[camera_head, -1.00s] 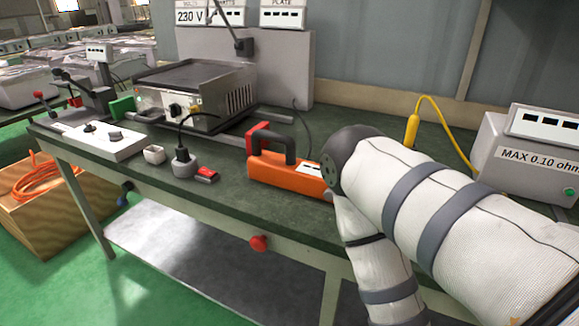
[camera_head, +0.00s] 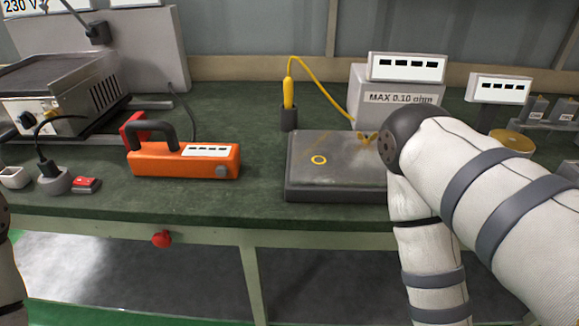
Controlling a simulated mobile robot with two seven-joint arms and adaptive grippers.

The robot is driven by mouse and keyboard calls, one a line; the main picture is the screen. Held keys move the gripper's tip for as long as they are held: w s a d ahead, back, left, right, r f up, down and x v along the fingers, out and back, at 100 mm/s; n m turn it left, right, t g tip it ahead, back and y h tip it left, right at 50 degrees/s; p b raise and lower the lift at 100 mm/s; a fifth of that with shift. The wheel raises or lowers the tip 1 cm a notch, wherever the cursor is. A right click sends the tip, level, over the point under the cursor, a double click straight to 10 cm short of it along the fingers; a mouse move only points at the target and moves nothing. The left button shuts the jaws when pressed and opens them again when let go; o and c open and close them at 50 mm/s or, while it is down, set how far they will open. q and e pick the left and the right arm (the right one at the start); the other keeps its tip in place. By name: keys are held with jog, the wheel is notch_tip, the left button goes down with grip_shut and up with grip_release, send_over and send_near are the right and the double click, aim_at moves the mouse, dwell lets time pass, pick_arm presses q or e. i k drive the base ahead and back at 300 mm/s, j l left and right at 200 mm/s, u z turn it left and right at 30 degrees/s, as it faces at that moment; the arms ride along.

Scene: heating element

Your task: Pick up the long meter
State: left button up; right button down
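The long meter, an orange box (camera_head: 184,161) with a dark carry handle and a white display strip on top, lies on the green workbench (camera_head: 235,202), left of the middle in the head view. A dark grey knob is at its right end, and a red part shows behind its left end. Nothing holds it. My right arm bends at the right of the view, with its elbow over the bench and its lower part running down out of the picture. Only a sliver of my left arm shows at the lower left edge. Neither gripper is in view.
A grey metal plate (camera_head: 330,180) lies between the meter and my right arm. A yellow probe (camera_head: 288,95) stands in a dark holder behind it, near a grey meter box (camera_head: 390,98). A grey plug (camera_head: 52,178) and red block (camera_head: 86,184) sit left.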

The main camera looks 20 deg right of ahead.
aim_at(170, 158)
jog(key=i+j+z, duration=0.2)
jog(key=j, duration=0.2)
jog(key=j+z, duration=0.2)
jog(key=j, duration=0.25)
jog(key=i+j+z, duration=0.2)
jog(key=j, duration=0.25)
jog(key=k, duration=0.05)
